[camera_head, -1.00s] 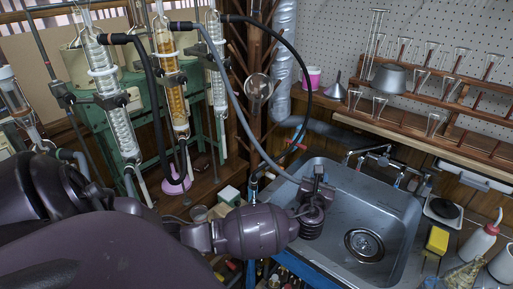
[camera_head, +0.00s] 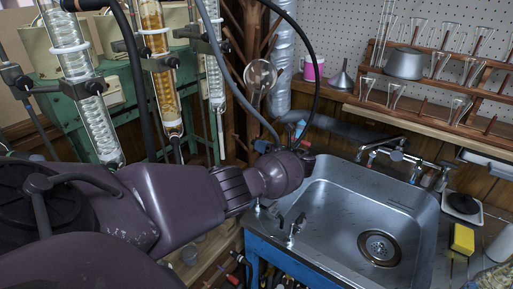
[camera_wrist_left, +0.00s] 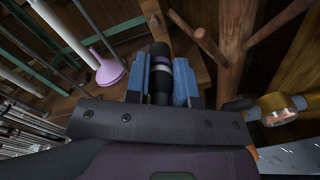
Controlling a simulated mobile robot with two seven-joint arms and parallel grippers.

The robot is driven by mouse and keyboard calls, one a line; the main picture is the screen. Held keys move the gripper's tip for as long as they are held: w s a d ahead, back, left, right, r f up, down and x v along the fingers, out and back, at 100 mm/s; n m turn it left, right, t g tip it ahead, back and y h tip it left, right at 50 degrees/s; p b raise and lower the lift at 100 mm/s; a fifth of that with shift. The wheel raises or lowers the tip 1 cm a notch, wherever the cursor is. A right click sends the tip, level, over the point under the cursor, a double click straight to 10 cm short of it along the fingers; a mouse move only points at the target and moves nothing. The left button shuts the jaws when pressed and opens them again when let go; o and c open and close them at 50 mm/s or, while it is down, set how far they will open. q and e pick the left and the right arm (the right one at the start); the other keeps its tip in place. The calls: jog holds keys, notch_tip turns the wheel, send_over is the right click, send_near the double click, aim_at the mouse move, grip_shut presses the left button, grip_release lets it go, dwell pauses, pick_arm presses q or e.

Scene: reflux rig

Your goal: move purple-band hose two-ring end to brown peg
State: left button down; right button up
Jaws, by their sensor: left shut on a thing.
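My left gripper (camera_wrist_left: 160,90) is shut on a dark hose end with a purple band (camera_wrist_left: 160,68), gripped between two blue finger pads in the left wrist view. In the head view, the left gripper (camera_head: 272,143) is beyond the sink's back left corner, and its fingertips are largely hidden by my wrist. A grey hose (camera_head: 236,92) runs down to it from the glass condensers. A wooden post with slanting brown pegs (camera_head: 250,40) stands behind; pegs also show in the left wrist view (camera_wrist_left: 190,28). Which one is the brown peg I cannot tell.
A steel sink (camera_head: 335,215) with small black-handled taps (camera_head: 291,228) on its left rim is at the right. A black hose (camera_head: 313,60) hangs just behind my gripper. Glass condensers (camera_head: 157,60) stand at left. A pink funnel-shaped foot (camera_wrist_left: 108,70) shows in the wrist view.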

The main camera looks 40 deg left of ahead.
aim_at(238, 136)
pick_arm(q)
jog(key=shift+s+a+g, duration=0.25)
jog(key=shift+a+g, duration=0.35)
jog(key=shift+a, duration=0.1)
jog(key=a, duration=0.4)
jog(key=shift+s+a+r+b, duration=0.1)
jog(key=shift+s+a+b, duration=0.1)
jog(key=shift+a+b, duration=0.15)
jog(key=shift+a, duration=0.1)
dwell(0.9)
jog(key=shift+s+a, duration=0.1)
jog(key=shift+a, duration=0.5)
jog(key=shift+a, duration=0.25)
dwell(0.5)
